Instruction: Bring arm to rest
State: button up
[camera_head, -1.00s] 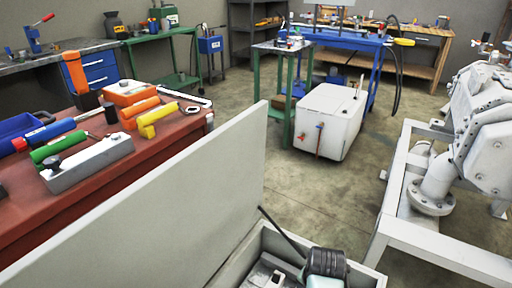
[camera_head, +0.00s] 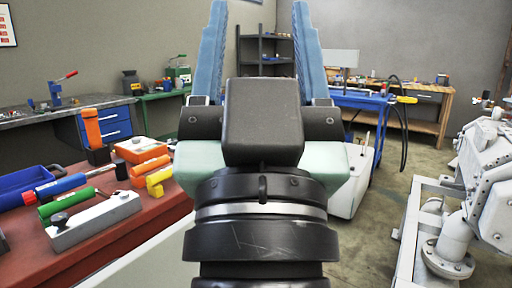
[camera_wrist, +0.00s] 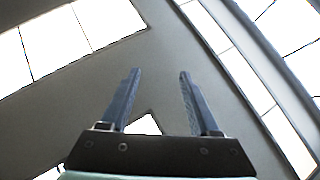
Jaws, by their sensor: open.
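My gripper (camera_head: 262,45) stands upright in the middle of the head view, with its two blue fingers pointing up and spread apart. Nothing is between the fingers. In the wrist view my gripper (camera_wrist: 155,95) is also open and empty, against a grey ceiling with bright white panels. My wrist hides the middle of the room in the head view.
A red table (camera_head: 150,222) with tools stands at the left, a grey block (camera_head: 92,222) on it. A white tank (camera_head: 352,190) is partly hidden behind my gripper. White machinery (camera_head: 480,200) stands at the right. Floor shows between tank and machinery.

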notch_tip(320, 180, up, 33)
jog(key=s+p, duration=0.2)
jog(key=p, duration=2.9)
jog(key=shift+a+t+p, duration=0.25)
jog(key=shift+t+p, duration=0.05)
jog(key=shift+p, duration=0.1)
